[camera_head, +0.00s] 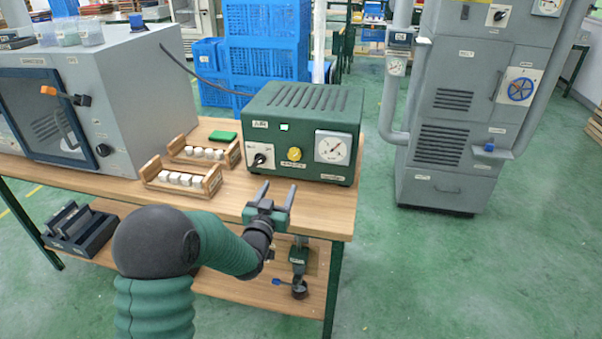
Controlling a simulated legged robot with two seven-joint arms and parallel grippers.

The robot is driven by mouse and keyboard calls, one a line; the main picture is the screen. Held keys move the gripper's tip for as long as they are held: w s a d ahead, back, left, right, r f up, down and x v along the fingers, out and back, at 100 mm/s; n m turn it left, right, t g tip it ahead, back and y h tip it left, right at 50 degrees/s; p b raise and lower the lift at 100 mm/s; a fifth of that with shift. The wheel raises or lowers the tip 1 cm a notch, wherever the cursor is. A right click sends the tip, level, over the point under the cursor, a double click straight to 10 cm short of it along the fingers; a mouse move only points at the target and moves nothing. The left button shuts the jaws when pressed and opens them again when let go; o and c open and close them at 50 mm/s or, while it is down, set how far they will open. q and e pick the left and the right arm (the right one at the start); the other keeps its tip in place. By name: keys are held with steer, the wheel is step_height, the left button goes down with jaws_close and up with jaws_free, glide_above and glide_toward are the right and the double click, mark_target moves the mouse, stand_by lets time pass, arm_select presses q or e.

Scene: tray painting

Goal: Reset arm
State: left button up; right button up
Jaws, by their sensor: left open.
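My left gripper (277,197) is open and empty. Its two grey fingers point away from me, over the front edge of the wooden table (336,216), in front of the green box. My left arm comes in from the lower left, with a green sleeve and a dark round joint. My right gripper is not in view.
The green box (290,105) with a dial stands on the table. Two wooden racks (180,180) of white pieces and a green block (222,136) lie left of it. A grey cabinet (120,90) fills the left. Open floor (470,270) lies right.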

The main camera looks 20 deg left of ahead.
arm_select(q)
steer(key=s+d+f+m+g+h, duration=0.2)
steer(key=s+d+f+g+h, duration=0.1)
steer(key=s+d+f+g, duration=0.85)
steer(key=s+d, duration=0.1)
steer(key=s, duration=0.6)
steer(key=s+d+f+g, duration=0.3)
steer(key=s+d, duration=0.1)
steer(key=s, duration=0.5)
steer(key=w+a+p+v, duration=0.1)
steer(key=p+v, duration=1.4)
steer(key=shift+w+a+r+h+p, duration=0.15)
steer(key=shift+w+r+h+p, duration=0.15)
steer(key=shift+h+p, duration=0.1)
steer(key=shift+g, duration=0.25)
